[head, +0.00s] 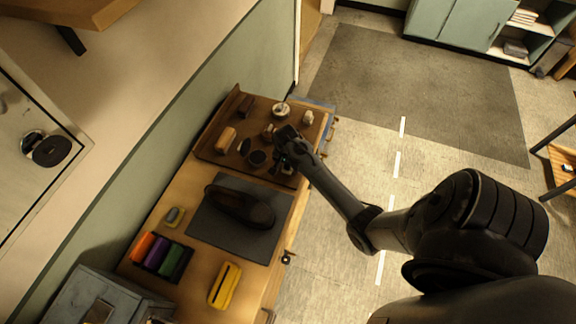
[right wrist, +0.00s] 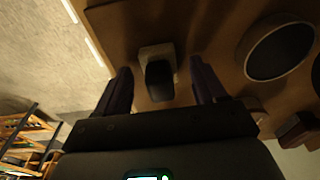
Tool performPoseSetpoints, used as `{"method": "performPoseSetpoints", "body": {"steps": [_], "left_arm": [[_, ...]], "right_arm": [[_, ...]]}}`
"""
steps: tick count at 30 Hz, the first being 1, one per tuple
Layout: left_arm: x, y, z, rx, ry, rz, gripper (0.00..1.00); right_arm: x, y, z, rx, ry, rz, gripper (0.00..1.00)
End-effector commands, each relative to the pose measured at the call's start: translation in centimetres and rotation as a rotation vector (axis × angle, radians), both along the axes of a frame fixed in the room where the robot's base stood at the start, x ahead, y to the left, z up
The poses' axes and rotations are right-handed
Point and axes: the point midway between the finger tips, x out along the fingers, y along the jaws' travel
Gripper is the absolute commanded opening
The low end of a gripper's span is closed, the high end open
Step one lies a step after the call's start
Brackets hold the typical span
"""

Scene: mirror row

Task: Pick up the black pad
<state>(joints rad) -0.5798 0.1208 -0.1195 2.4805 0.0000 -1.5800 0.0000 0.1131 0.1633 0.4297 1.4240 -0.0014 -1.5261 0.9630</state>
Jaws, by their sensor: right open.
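My right gripper (head: 287,158) reaches over the tray on the bench. In the right wrist view its two fingers (right wrist: 162,88) are apart, pointing down at the tray. Between and just beyond them is the black pad (right wrist: 159,82), a small dark rounded piece against a pale block (right wrist: 157,52). I see no finger closed on it, and cannot tell whether either finger touches it. In the head view my gripper largely covers that spot. My left gripper is not in view.
The wooden tray (head: 207,152) also holds brushes and round tins; a dark-topped tin (right wrist: 280,52) is close on the right. A black shoe (head: 240,207) lies on a grey mat (head: 212,232). A yellow box (head: 225,286) and coloured items (head: 160,255) sit nearer.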

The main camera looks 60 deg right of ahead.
Motion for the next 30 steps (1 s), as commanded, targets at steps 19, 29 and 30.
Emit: {"method": "performPoseSetpoints", "body": {"steps": [19,29,30], "left_arm": [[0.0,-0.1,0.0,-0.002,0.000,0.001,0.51],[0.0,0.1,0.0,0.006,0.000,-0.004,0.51],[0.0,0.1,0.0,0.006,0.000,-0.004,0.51]], "right_arm": [[0.0,0.0,0.1,0.000,0.000,-0.001,0.10],[0.3,0.2,0.8,-0.001,-0.001,0.003,0.10],[0.3,0.2,1.1,-0.001,-0.001,0.005,0.10]]}}
